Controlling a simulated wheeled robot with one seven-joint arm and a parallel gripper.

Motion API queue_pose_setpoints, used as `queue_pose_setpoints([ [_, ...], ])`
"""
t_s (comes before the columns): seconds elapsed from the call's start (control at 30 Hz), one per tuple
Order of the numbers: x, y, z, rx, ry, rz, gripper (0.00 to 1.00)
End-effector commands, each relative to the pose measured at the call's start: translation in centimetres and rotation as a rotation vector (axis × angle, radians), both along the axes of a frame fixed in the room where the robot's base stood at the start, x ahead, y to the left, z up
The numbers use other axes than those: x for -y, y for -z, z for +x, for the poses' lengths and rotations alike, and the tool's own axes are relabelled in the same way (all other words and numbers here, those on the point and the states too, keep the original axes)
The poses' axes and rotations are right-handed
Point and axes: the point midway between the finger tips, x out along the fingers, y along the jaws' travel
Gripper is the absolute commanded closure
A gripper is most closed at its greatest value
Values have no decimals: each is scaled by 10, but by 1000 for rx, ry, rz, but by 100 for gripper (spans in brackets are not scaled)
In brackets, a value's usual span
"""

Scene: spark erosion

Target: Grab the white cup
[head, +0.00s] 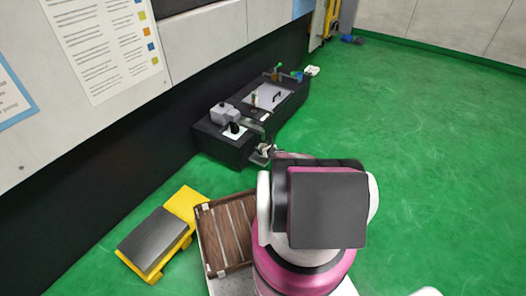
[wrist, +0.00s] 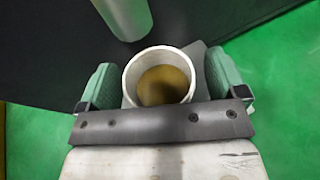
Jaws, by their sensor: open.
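The white cup (wrist: 136,72) stands between the two green fingers of my gripper (wrist: 160,80) in the wrist view. I look down into it and see a round brown surface inside. The fingers are open, one on each side of the cup, with a small gap at least on the right. In the head view my gripper (head: 263,151) is at the near right end of the low black bench (head: 225,151). The cup is only a small pale spot there, mostly hidden by my arm.
A pale grey cylinder (wrist: 124,14) hangs close above the cup. The bench carries a grey machine (head: 224,113) and small parts. A wooden-slatted crate (head: 228,236) and a yellow step (head: 158,238) stand nearer. Green floor (head: 420,130) is clear on the right.

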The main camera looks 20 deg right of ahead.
Motion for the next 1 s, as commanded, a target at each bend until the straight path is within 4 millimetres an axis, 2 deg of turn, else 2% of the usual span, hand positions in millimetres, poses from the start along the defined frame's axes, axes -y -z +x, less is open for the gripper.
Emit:
queue_pose_setpoints([
  [0.1, 0, 0, 0, 0, 0, 0, 10],
  [0.13, 0, 0, 0, 0, 0, 0, 16],
  [0.2, 0, 0, -1, 0, 0, 0, 39],
  [0.3, 0, 0, 0, 0, 0, 0, 66],
  [0.37, 0, 0, -1, 0, 0, 0, 66],
  [0.4, 0, 0, -1, 0, 0, 0, 70],
  [0.67, 1, -2, -1, 0, 0, -1, 70],
  [1.0, 4, -22, -3, 1, -5, -1, 70],
])
